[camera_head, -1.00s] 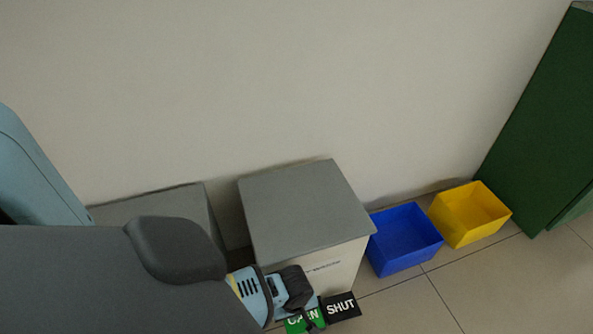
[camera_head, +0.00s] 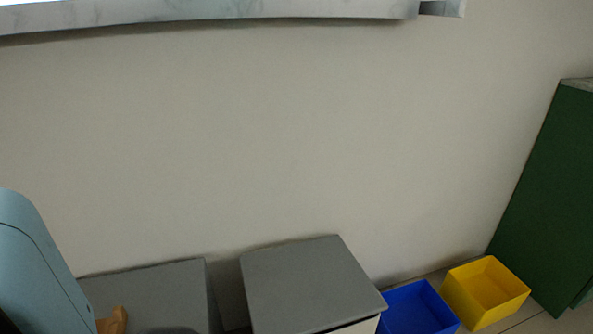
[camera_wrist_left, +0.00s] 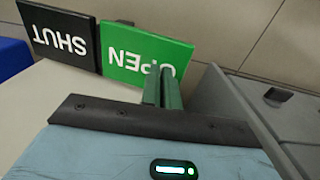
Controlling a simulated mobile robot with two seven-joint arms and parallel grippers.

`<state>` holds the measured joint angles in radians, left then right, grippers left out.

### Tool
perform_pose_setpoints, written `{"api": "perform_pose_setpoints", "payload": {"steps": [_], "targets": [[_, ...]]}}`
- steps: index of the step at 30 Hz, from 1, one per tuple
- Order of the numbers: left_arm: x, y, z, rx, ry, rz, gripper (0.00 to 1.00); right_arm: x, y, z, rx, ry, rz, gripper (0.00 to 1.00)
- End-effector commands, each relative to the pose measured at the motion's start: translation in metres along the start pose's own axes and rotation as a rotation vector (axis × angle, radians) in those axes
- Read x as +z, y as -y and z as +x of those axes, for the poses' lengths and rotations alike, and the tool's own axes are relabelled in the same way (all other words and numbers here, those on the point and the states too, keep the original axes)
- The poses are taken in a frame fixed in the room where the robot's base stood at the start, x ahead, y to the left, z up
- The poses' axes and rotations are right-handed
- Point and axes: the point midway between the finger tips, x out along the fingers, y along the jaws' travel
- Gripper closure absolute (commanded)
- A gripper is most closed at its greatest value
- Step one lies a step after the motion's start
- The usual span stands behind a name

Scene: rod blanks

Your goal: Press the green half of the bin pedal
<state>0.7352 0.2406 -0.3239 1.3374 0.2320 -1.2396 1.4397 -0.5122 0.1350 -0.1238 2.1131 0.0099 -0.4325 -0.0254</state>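The pedal shows in the left wrist view, with its lettering upside down. Its green half (camera_wrist_left: 140,58) reads OPEN and its black half (camera_wrist_left: 58,36) reads SHUT. My left gripper (camera_wrist_left: 163,80) has its two fingers close together with nothing seen between them. The fingertips overlap the lower edge of the green half in this view; I cannot tell whether they touch it. The grey-lidded bin (camera_head: 305,285) stands against the wall in the head view, its lid appearing down. The pedal and left gripper are outside the head view. My right gripper is not in view.
A blue box (camera_head: 418,308) and a yellow box (camera_head: 486,291) stand right of the bin, near a green cabinet (camera_head: 550,195). Another grey unit (camera_head: 160,290) stands left of the bin, with a brown object (camera_head: 113,321) at its front left. Tiled floor (camera_wrist_left: 225,30) lies beyond the pedal.

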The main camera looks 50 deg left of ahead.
Motion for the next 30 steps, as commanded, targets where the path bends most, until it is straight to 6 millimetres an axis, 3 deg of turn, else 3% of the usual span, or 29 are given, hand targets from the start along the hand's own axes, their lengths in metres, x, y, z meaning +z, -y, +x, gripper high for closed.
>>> {"api": "perform_pose_setpoints", "payload": {"steps": [30], "targets": [[0.000,0.002,0.033,-0.004,0.000,0.000,1.00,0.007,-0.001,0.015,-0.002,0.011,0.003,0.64]]}}
